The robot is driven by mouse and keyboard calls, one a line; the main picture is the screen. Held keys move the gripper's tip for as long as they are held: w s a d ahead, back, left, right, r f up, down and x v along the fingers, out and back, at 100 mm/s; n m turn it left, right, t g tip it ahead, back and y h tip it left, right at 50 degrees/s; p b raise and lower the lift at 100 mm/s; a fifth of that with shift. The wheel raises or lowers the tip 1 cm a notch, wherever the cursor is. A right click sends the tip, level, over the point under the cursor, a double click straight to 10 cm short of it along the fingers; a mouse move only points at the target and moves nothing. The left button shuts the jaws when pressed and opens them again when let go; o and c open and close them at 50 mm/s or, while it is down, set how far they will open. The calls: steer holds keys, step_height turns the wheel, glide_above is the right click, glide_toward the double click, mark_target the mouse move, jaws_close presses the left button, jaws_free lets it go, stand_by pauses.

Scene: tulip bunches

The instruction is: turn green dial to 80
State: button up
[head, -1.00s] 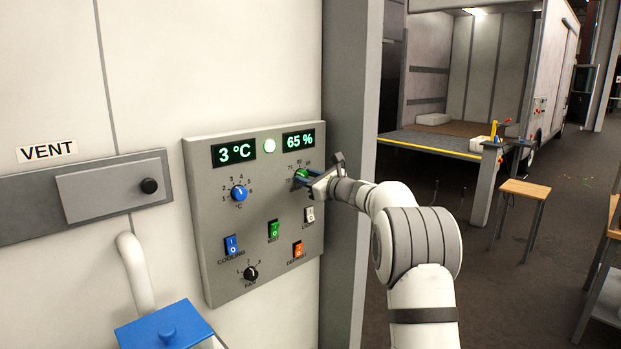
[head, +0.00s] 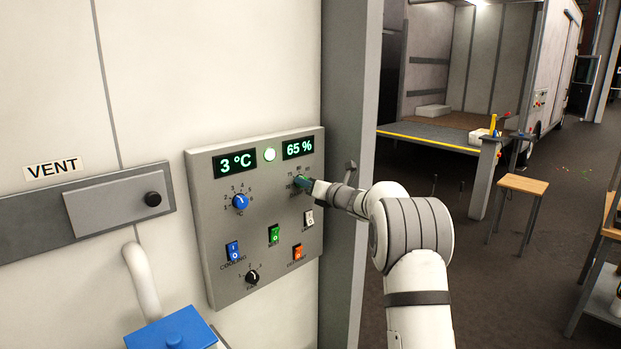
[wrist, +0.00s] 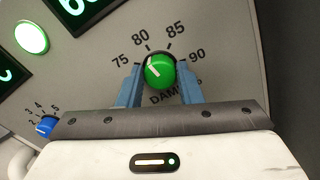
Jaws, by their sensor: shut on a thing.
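The green dial (wrist: 160,72) sits on the grey control panel (head: 210,270) with the printed marks 75, 80, 85 and 90 around it. Its white pointer slants up and left, seemingly between 75 and 80. My gripper (wrist: 159,82) has its two blue fingers on either side of the dial, shut on it. In the head view my gripper (head: 304,183) reaches the panel's upper right and mostly hides the dial. The right display (head: 298,148) above it reads 65 %.
A blue dial (head: 240,202) is at the panel's left, with a 3 °C display (head: 237,162) above it. Blue, green, white and orange switches and a black dial (head: 252,277) are lower. A grey post (head: 350,130) stands right of the panel.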

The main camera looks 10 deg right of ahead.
steer(key=shift+d+r+m+p, duration=0.1)
steer(key=shift+r+m+p, duration=0.35)
steer(key=shift+m, duration=0.35)
steer(key=shift+f, duration=0.15)
steer(key=o, duration=0.6)
steer(key=shift+w, duration=0.1)
steer(key=shift+c, duration=0.2)
steer(key=o, duration=0.4)
steer(key=shift+f, duration=0.2)
steer(key=shift+f, duration=0.1)
steer(key=b+v, duration=0.2)
steer(key=v, duration=0.5)
steer(key=shift+s+d, duration=0.2)
steer(key=shift+s, duration=0.15)
